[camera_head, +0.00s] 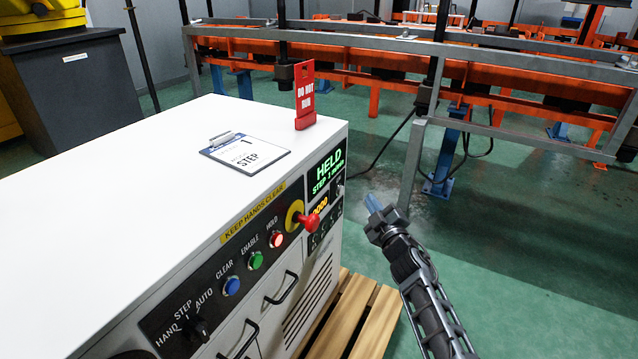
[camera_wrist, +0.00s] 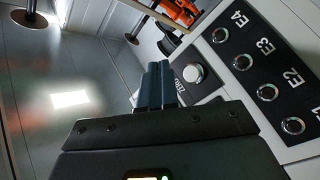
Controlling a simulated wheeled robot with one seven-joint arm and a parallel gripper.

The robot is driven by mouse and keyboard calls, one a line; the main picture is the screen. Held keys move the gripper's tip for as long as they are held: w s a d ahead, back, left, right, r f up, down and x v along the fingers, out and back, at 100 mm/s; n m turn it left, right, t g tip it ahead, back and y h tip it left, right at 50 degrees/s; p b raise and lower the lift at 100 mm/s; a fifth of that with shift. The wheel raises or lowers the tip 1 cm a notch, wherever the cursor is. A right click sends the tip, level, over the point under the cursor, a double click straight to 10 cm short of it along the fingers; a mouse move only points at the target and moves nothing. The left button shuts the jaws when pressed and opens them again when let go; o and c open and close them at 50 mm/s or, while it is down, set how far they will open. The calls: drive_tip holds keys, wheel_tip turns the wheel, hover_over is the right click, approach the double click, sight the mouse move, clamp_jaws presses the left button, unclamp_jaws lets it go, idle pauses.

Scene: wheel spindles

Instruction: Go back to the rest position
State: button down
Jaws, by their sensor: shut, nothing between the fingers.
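My gripper (camera_head: 374,203) shows in the head view just right of the white control cabinet (camera_head: 130,170), with bluish fingertips together and nothing between them. My dark arm reaches up to it from the lower right. In the wrist view the two fingers of my gripper (camera_wrist: 155,78) lie side by side, pointing up the picture. A panel with ring-lit buttons marked E2, E3 and E4 (camera_wrist: 219,34) is to their right. A pale knob (camera_wrist: 193,74) marked ZERO is beside the fingers; I cannot tell the gap.
The cabinet front has a red mushroom button (camera_head: 309,222) on yellow and a display (camera_head: 328,168) reading HELD. A wooden pallet (camera_head: 360,318) lies below.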

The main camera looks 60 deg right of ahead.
drive_tip(key=s+a+f+t+y, duration=0.1)
drive_tip(key=s+a+y, duration=0.35)
drive_tip(key=a, duration=1.05)
drive_tip(key=s+a+t+y, duration=0.15)
drive_tip(key=s+a, duration=0.55)
drive_tip(key=a, duration=0.8)
drive_tip(key=s+a+r+y, duration=0.3)
drive_tip(key=s+a+r, duration=0.1)
drive_tip(key=s+a, duration=0.3)
drive_tip(key=s+a+r+m+g+y, duration=0.25)
drive_tip(key=s+a+r, duration=0.25)
drive_tip(key=s+r, duration=0.3)
wheel_tip(320, 180, up, 19)
drive_tip(key=p, duration=1.8)
drive_tip(key=shift+w+a+n+t+y+p, duration=0.2)
drive_tip(key=shift+n+t+y+p, duration=0.1)
drive_tip(key=shift+n+y+p, duration=0.15)
